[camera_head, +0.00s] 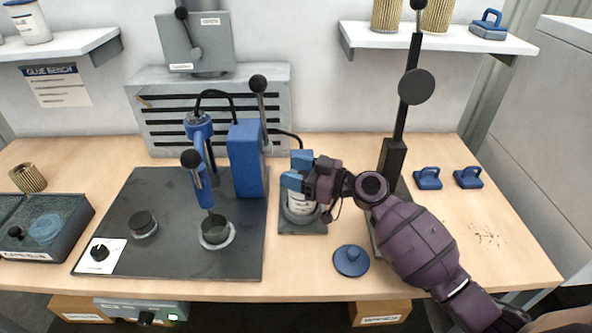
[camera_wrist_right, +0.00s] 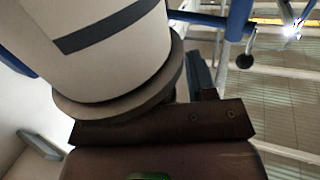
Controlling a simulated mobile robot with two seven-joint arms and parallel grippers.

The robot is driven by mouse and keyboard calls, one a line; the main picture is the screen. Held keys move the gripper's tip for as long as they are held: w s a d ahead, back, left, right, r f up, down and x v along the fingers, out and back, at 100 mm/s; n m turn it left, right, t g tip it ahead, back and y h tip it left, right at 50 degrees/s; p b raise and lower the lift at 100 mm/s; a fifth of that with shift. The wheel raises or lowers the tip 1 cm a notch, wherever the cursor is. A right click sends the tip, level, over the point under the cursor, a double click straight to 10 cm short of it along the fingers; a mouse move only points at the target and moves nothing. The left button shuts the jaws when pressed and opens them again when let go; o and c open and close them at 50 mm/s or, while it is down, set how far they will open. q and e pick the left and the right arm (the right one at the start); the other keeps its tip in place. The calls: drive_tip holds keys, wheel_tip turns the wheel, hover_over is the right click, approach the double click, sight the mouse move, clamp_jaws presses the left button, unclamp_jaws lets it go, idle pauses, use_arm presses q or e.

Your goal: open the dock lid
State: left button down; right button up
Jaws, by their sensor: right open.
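The canister stands in a grey ring on a small dark base (camera_head: 302,228). In the right wrist view the canister (camera_wrist_right: 95,30) fills the upper left, close to the gripper, with its round rim showing; I cannot tell whether they touch. A round blue lid with a knob (camera_head: 351,261) lies on the table to the right of the base. No part is clearly marked as the dock lid. My left gripper is out of view.
A dark plate (camera_head: 165,255) with a blue lever press (camera_head: 246,160) stands left of the canister. A black post (camera_head: 394,160) rises behind my right arm. Two blue handled blocks (camera_head: 428,178) (camera_head: 468,177) sit at right. A grey tray (camera_head: 75,215) is at far left.

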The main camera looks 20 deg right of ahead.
drive_tip(key=shift+c, duration=1.2)
drive_tip(key=c, duration=0.7)
clamp_jaws()
